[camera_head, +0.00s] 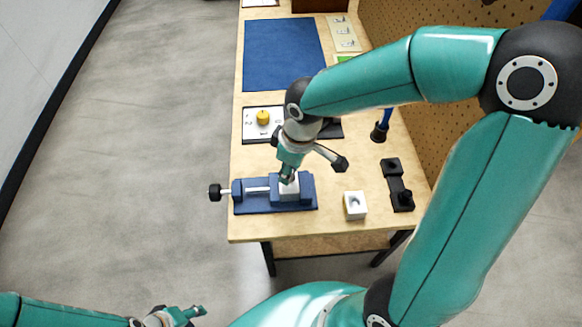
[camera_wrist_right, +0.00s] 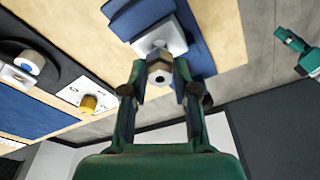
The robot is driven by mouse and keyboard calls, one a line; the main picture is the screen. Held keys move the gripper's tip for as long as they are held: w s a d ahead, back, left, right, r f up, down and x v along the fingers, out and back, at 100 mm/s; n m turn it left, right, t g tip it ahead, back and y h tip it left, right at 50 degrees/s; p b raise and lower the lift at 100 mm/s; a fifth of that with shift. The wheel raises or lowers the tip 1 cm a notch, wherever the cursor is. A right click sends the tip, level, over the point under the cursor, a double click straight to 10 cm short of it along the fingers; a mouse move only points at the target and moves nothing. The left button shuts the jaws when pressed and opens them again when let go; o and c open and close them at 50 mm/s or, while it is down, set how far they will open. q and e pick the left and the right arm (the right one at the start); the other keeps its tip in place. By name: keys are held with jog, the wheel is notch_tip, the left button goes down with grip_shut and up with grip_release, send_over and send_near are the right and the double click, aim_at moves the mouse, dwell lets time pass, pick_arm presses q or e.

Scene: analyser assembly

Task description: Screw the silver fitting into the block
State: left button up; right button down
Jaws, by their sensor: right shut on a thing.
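My right gripper (camera_head: 287,178) points down over the blue vise (camera_head: 243,208) at the front left of the bench. It is shut on the silver fitting (camera_wrist_right: 160,76), a hex piece with a round hole in its end, held between the fingertips in the wrist view. The white block (camera_head: 289,193) sits in the vise, directly under the fitting, and shows behind it in the wrist view (camera_wrist_right: 160,36). The fitting's lower end is hidden, so I cannot tell how deep it sits. My left gripper (camera_head: 186,316) is low at the bottom edge, away from the bench; its jaw opening is unclear.
A second white block (camera_head: 355,206) with a hole stands right of the vise. A black fixture (camera_head: 398,186) lies at the right edge. A dial plate with a yellow knob (camera_head: 263,118) and a blue mat (camera_head: 284,55) lie farther back. A pegboard (camera_head: 410,30) bounds the right.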

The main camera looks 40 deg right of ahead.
jog(key=shift+f+b, duration=0.85)
jog(key=shift+b, duration=0.05)
dwell(1.0)
jog(key=shift+f+m+b, duration=0.2)
jog(key=shift+m+b, duration=0.75)
jog(key=shift+m, duration=0.05)
jog(key=shift+r+m+b, duration=0.1)
jog(key=shift+m+b, duration=0.4)
jog(key=shift+m, duration=0.3)
jog(key=shift+r+m+h, duration=0.15)
jog(key=shift+m+h, duration=0.15)
jog(key=shift+m+b, duration=0.4)
jog(key=shift+f+m+b, duration=0.2)
jog(key=shift+m+b, duration=0.5)
jog(key=shift+m, duration=0.2)
jog(key=shift+r+m+h, duration=0.2)
jog(key=shift+m+h, duration=0.1)
jog(key=shift+m, duration=0.4)
